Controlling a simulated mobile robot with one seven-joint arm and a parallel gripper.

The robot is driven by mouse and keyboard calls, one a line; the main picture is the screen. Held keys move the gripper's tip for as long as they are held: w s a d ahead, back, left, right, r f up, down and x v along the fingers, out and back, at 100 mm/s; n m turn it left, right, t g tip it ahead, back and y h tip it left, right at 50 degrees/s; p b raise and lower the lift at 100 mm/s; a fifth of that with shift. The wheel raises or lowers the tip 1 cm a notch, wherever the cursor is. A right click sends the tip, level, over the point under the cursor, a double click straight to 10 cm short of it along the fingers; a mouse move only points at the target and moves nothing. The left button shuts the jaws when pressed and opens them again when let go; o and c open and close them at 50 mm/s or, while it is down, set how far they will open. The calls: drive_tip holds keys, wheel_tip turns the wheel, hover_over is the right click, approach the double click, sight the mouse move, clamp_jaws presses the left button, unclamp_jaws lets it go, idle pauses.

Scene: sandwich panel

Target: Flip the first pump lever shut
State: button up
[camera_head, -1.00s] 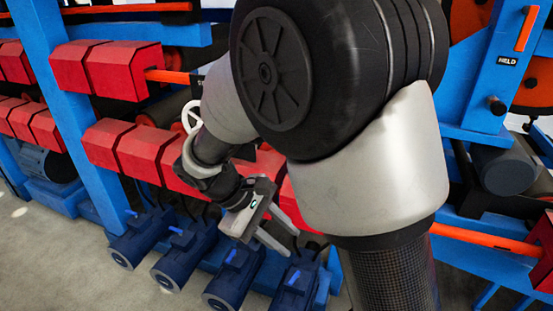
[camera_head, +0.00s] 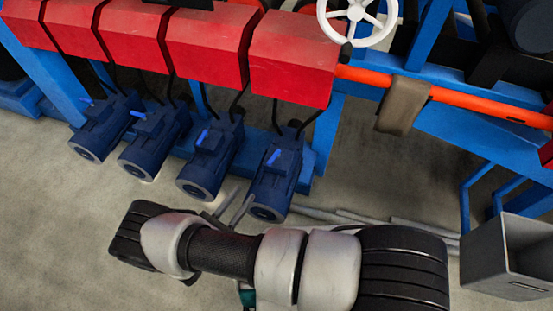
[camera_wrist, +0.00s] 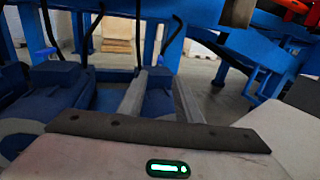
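Several dark blue pumps stand in a row, each with a small bright blue lever on top. The rightmost pump (camera_head: 275,180) has its lever (camera_head: 272,157) tilted up; the pump to its left (camera_head: 208,165) has a similar raised lever (camera_head: 202,137). Farther left are another pump (camera_head: 152,140) and the leftmost pump (camera_head: 98,130). Which is the first is not marked. My gripper (camera_head: 232,207) is low in front of the two right pumps, touching no lever that I can see. In the wrist view its fingers (camera_wrist: 160,98) are apart, with part of a blue pump beyond them and another pump (camera_wrist: 60,95) at left.
Red boxes (camera_head: 290,60) hang above the pumps, with dark hoses running down. A white handwheel (camera_head: 357,18) and an orange pipe (camera_head: 470,102) are at upper right. A grey bin (camera_head: 510,255) stands at lower right. The floor at lower left is clear.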

sight(268, 164)
drive_tip(key=b+x, duration=0.1)
drive_tip(key=x, duration=1.6)
drive_tip(key=shift+w+d, duration=0.1)
drive_tip(key=shift+d, duration=0.05)
